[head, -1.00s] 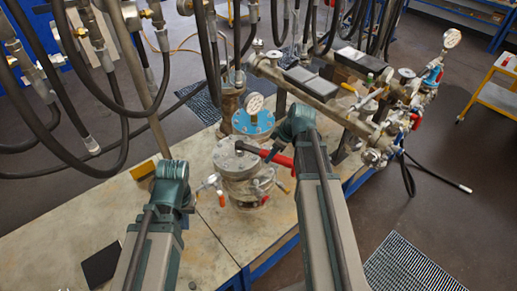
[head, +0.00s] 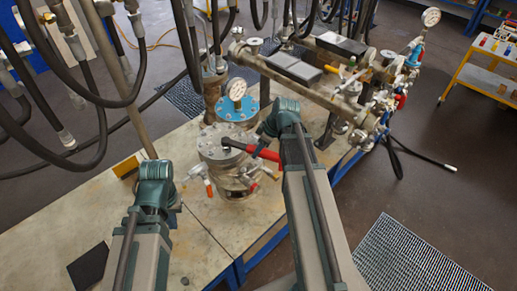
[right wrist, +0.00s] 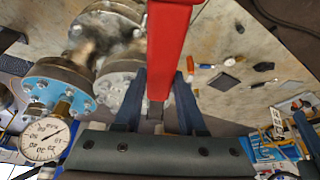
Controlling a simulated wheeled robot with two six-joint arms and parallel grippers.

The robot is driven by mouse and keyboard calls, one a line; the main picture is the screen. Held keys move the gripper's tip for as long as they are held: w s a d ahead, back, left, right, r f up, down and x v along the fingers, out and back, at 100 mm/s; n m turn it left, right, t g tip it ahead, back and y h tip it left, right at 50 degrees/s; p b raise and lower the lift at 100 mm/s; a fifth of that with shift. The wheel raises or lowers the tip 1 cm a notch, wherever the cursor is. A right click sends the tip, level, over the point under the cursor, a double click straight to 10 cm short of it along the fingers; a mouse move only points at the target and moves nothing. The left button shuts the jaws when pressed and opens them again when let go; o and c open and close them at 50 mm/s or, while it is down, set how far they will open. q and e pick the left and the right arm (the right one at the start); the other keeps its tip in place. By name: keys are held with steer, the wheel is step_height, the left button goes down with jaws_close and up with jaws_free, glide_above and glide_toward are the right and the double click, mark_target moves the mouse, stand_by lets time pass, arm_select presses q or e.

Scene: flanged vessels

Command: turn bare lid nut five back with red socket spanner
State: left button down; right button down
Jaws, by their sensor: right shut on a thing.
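The red socket spanner (head: 265,153) lies across the bare lid (head: 213,137) of the vessel in the head view. Its dark socket end is over the lid's nuts, and its red handle points right; I cannot tell which nut it is on, or whether it is fully seated. In the right wrist view the red handle (right wrist: 170,45) runs between the two dark blue fingers of my right gripper (right wrist: 159,80), which is shut on it. My left arm (head: 154,180) stands over the bench, left of the vessel; its fingers are hidden.
A blue-lidded vessel (head: 240,112) with a dial gauge (head: 236,89) stands just behind. Valve handles stick out from the near vessel's side. Hoses (head: 85,95) hang at left. Piping (head: 305,85) fills the bench's back right. The bench's front left is mostly clear.

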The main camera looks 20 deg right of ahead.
steer(key=shift+f, duration=0.2)
steer(key=shift+f+b, duration=1.05)
steer(key=shift+b, duration=0.2)
steer(key=w+d+n+g+y, duration=0.1)
steer(key=w+d+n+g, duration=0.3)
steer(key=w+n, duration=0.75)
steer(key=shift+m, duration=0.25)
step_height(320, 180, up, 5)
steer(key=p, duration=0.5)
steer(key=shift+f, duration=0.1)
